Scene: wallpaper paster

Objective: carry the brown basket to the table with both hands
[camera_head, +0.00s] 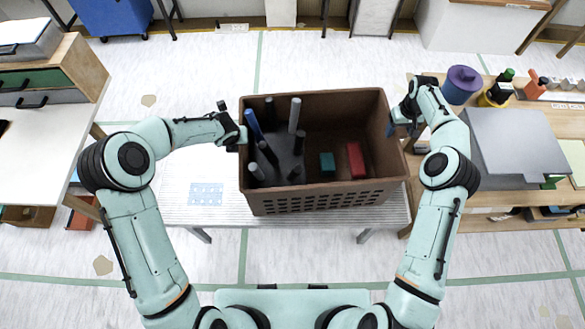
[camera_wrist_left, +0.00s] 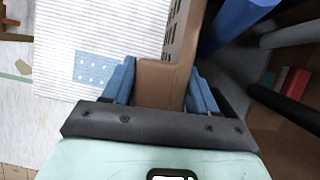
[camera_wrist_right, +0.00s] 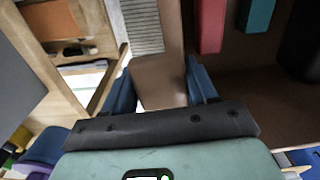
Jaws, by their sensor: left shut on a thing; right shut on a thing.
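The brown basket (camera_head: 330,200) is in the middle of the head view, over a low ribbed light-grey table (camera_head: 180,205). I cannot tell whether it touches the table top. It holds several upright rods, a dark base, a teal block (camera_head: 327,163) and a red block (camera_head: 356,160). My left gripper (camera_head: 238,140) is shut on the basket's left wall; the left wrist view shows the wall (camera_wrist_left: 160,85) between its blue fingers. My right gripper (camera_head: 397,125) is shut on the right wall, which also shows between the fingers in the right wrist view (camera_wrist_right: 158,80).
A wooden desk (camera_head: 490,210) stands close at the right, with a grey flat case (camera_head: 512,142), a purple round container (camera_head: 462,84) and bottles. A white-topped cabinet (camera_head: 40,140) stands at the left. A blue patterned sheet (camera_head: 205,194) lies left of the basket. Floor shows behind the basket.

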